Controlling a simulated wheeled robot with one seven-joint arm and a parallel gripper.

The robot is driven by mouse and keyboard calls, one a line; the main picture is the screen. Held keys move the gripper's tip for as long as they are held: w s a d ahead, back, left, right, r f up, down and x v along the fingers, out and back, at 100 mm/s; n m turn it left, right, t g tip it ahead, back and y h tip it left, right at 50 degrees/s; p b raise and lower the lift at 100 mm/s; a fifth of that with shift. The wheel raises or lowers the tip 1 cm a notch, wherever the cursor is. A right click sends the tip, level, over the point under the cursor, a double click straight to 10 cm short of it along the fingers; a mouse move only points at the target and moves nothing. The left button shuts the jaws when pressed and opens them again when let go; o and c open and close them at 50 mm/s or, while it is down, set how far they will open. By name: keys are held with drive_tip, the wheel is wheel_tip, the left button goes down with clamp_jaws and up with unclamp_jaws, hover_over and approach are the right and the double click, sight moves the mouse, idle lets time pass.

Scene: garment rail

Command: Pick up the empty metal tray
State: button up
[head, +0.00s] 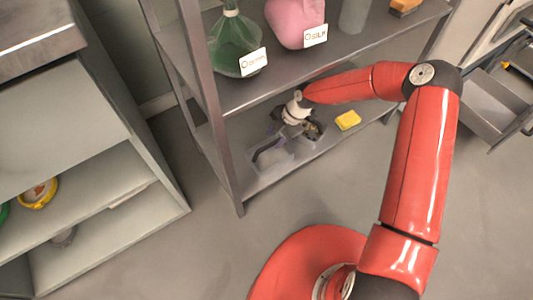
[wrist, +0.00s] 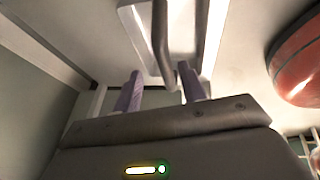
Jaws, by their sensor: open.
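A grey metal tray (head: 277,172) lies on the lower shelf of the rack in the head view, with a dark bar along its left side. My gripper (head: 284,138) is low over the tray, partly hidden by its own wrist. In the wrist view the tray (wrist: 128,17) is at the top, with the dark bar (wrist: 161,40) crossing it. My gripper (wrist: 159,76) is open, with its two purple fingers apart. The end of the bar shows between the fingertips. I cannot tell whether they touch it. No item shows in the visible part of the tray.
A yellow sponge (head: 348,120) lies right of the tray. A rack post (head: 222,165) stands left of the tray. The front floor is clear.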

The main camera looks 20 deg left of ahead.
sight(272, 143)
drive_tip(key=x, duration=0.2)
drive_tip(key=s+x, duration=0.1)
drive_tip(key=x, duration=0.1)
drive_tip(key=shift+f, duration=0.35)
drive_tip(key=shift+s+a+f, duration=0.1)
drive_tip(key=shift+a+f, duration=0.05)
drive_tip(key=shift+f, duration=0.25)
clamp_jaws()
